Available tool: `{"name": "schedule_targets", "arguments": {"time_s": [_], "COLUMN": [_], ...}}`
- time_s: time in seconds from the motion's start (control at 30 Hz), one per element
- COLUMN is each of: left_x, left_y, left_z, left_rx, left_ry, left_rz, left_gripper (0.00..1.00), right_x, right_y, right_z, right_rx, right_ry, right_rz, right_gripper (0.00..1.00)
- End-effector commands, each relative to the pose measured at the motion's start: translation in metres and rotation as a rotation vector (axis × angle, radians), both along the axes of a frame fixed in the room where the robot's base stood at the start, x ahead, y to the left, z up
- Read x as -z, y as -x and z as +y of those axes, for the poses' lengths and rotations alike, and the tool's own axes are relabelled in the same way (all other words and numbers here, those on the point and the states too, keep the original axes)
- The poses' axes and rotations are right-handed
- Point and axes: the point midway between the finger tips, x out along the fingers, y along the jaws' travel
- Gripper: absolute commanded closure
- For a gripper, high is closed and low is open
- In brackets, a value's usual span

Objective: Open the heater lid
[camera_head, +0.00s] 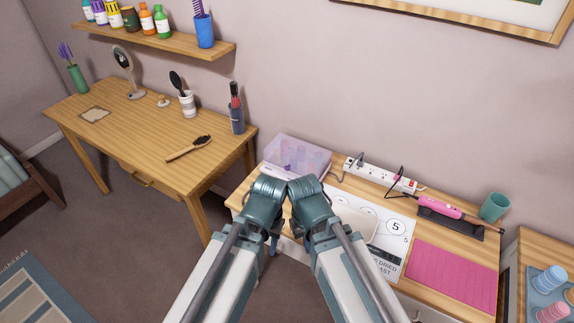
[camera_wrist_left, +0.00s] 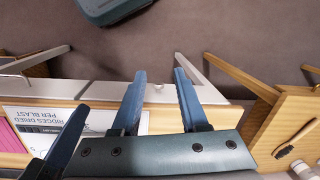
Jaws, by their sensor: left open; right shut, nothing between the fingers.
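The heater appears to be the box with a clear lilac lid (camera_head: 297,157) at the back left of the low table; the lid looks shut. Both wrists hang in front of it in the head view and hide its lower front. My left gripper (camera_wrist_left: 160,76) is open and empty, its two blue fingers over the table's front edge in the left wrist view. My right gripper (camera_wrist_left: 72,125) shows as a blue finger at the left of that view and is shut and empty. In the head view the wrists mostly hide the fingers.
The low table (camera_head: 460,243) also holds a power strip (camera_head: 379,174), a pink styling iron (camera_head: 440,206), a teal cup (camera_head: 494,207), a printed card (camera_head: 394,236) and a pink mat (camera_head: 452,277). A wooden desk (camera_head: 150,125) stands to the left. Rollers sit on a blue tray (camera_head: 537,299) at right.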

Motion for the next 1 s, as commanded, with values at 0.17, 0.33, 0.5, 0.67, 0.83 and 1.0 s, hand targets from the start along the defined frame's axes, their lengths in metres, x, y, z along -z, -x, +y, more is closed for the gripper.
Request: {"name": "schedule_targets", "arguments": {"time_s": [0.17, 0.33, 0.5, 0.67, 0.83, 1.0], "left_x": [0.030, 0.074, 0.100, 0.094, 0.082, 0.064], "left_y": [-0.014, -0.044, -0.089, -0.124, -0.159, -0.193], "left_z": [0.019, 0.056, 0.078, 0.070, 0.053, 0.031], "left_rx": [-0.064, -0.238, -0.581, -0.900, -1.240, -1.590], "left_ry": [0.024, 0.082, 0.193, 0.323, 0.494, 0.711], "left_rz": [-0.017, -0.080, -0.214, -0.315, -0.375, -0.377], "left_gripper": [0.91, 1.00, 1.00, 1.00, 1.00, 1.00], "right_x": [0.029, 0.073, 0.102, 0.104, 0.105, 0.105], "right_y": [0.000, 0.000, 0.000, 0.000, 0.000, 0.000], "right_z": [0.000, 0.000, 0.000, 0.000, 0.000, 0.000], "right_rx": [0.000, 0.000, 0.000, 0.000, 0.000, 0.000], "right_ry": [0.000, 0.000, 0.000, 0.000, 0.000, 0.000], "right_rz": [0.000, 0.000, 0.000, 0.000, 0.000, 0.000], "right_gripper": [1.00, 1.00, 1.00, 1.00, 1.00, 1.00]}}
